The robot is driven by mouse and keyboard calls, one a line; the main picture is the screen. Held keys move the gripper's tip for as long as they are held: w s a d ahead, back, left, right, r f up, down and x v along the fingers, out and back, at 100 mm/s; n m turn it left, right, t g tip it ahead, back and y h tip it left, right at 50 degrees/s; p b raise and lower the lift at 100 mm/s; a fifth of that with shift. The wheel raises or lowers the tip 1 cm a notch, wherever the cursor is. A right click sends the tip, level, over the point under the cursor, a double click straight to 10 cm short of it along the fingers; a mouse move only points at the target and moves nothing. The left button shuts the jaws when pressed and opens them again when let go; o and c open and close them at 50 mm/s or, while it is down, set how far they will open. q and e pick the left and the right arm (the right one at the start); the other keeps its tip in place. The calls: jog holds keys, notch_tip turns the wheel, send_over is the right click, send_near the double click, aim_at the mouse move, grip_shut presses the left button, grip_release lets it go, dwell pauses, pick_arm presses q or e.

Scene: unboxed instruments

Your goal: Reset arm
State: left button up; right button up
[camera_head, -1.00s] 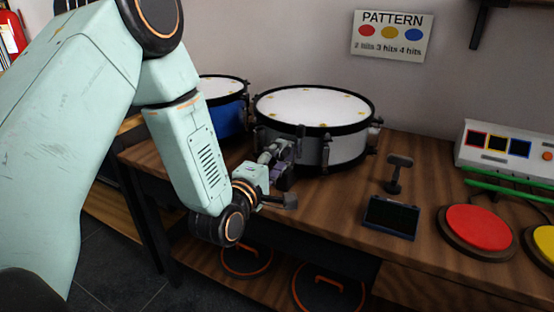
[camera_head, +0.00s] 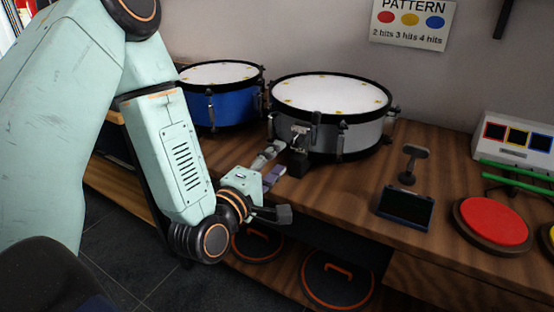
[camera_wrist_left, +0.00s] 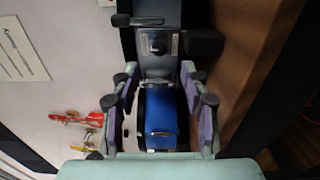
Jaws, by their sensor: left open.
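My left gripper (camera_head: 276,182) is open, in front of and below the grey drum (camera_head: 355,137) at the table's front edge. Its fingers are spread, and nothing shows held in the head view. The grey drum has a white head, a black rim and a dark bracket on its near side. Contact cannot be told. My right gripper is not in view.
A blue drum (camera_head: 228,110) stands behind my left forearm. A dark tablet-like box (camera_head: 405,207), a small stand (camera_head: 411,164), a red pad (camera_head: 494,221) and a panel with coloured squares (camera_head: 514,140) stand to the right. Round dark pads (camera_head: 338,283) lie below on the shelf.

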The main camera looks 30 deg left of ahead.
pick_arm(q)
jog(key=s+d+f+m+g+h+p, duration=0.1)
jog(key=s+d+f+m+g+p, duration=0.1)
jog(key=s+f+m+g, duration=0.55)
jog(key=s+d+f+m+g+p, duration=0.25)
jog(key=s+f, duration=0.25)
jog(key=f, duration=0.5)
jog(key=s+f+m+g+p, duration=0.1)
jog(key=s+m+g, duration=0.3)
jog(key=s, duration=0.5)
jog(key=s+f+m+g+y+p, duration=0.1)
jog(key=s+f+m+g+p, duration=0.1)
jog(key=s, duration=0.7)
notch_tip(320, 180, down, 2)
jog(key=shift+s+f+m+g, duration=0.1)
jog(key=shift+s+m+g, duration=0.25)
jog(key=shift+m+g, duration=0.6)
jog(key=shift+a, duration=0.1)
